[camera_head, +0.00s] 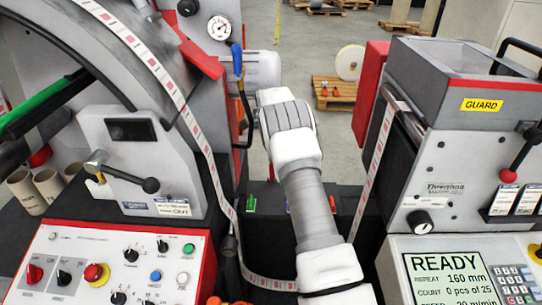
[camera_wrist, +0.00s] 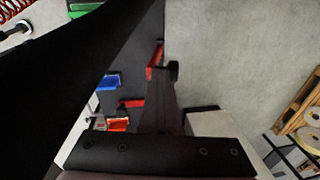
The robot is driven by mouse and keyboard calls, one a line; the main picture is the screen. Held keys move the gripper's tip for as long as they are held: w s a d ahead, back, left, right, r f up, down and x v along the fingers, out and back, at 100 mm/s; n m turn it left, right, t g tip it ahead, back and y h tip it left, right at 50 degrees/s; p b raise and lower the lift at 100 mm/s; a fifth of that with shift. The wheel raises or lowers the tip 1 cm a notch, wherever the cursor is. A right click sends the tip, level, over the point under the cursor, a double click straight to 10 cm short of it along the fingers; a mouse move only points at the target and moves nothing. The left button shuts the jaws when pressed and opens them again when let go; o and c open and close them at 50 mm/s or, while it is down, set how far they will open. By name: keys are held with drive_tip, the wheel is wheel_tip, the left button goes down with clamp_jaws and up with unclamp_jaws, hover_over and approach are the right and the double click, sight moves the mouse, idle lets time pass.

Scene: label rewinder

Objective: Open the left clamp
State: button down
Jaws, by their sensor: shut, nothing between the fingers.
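No part is marked as the left clamp, and I cannot tell for sure which it is. On the left machine a lever with a black knob (camera_head: 150,185) stands out from the grey panel. Small green (camera_head: 251,204) and red (camera_head: 332,203) tabs sit on the dark middle section, either side of my arm. My gripper (camera_wrist: 172,72) shows dark in the wrist view, shut and empty, pointing away from the bar at its base. In the head view its fingers are hidden behind my wrist. It is apart from the black-knobbed lever, to its right.
A printed label strip (camera_head: 205,150) runs down the left machine; another strip (camera_head: 375,160) hangs at the right machine. A blue-handled valve (camera_head: 238,60) stands behind. A pallet (camera_head: 335,92) lies on open floor behind.

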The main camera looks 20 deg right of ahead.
drive_tip(key=shift+w+d+r, duration=0.1)
drive_tip(key=shift+w+r, duration=0.2)
